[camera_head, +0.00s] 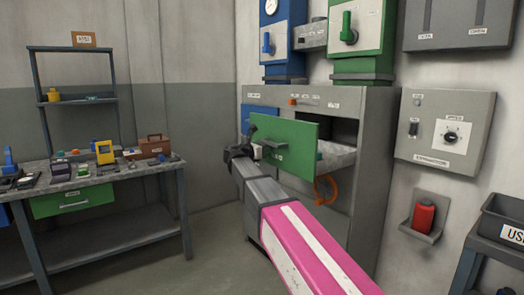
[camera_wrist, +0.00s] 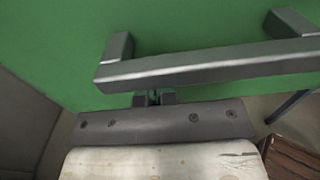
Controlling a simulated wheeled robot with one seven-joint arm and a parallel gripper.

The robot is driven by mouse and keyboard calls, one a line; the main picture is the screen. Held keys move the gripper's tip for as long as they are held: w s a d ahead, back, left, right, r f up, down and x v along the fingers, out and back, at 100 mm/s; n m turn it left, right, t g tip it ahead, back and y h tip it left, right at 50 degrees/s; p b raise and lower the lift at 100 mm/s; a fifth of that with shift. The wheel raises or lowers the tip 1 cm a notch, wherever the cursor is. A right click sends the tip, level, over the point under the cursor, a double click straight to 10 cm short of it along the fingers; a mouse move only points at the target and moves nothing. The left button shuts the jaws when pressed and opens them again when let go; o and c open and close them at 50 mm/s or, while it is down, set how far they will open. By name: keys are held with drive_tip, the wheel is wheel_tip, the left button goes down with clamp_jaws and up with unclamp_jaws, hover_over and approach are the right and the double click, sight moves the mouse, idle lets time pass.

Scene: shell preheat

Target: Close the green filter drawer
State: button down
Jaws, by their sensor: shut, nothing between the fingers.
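The green filter drawer (camera_head: 290,138) stands pulled out of the grey cabinet, with its grey tray side (camera_head: 338,157) and a dark opening showing behind its front. In the wrist view its green front (camera_wrist: 60,40) fills most of the picture. A grey bar handle (camera_wrist: 210,64) crosses that front. My gripper (camera_head: 238,152) is in front of the drawer's left part. In the wrist view the small dark fingers of my gripper (camera_wrist: 154,98) are together just below the handle bar, with nothing between them. I cannot tell whether they touch the green front.
A blue drawer or panel (camera_head: 246,117) is on the cabinet (camera_head: 375,150) left of the green front. An orange hook-like part (camera_head: 327,190) hangs below the drawer. A cluttered workbench (camera_head: 95,178) with another green drawer (camera_head: 73,201) stands at the left. Floor between them is clear.

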drive_tip(key=shift+w+d, duration=0.1)
idle(0.3)
drive_tip(key=x, duration=2.7)
drive_tip(key=shift+w+d, duration=0.2)
drive_tip(key=shift+d, duration=0.05)
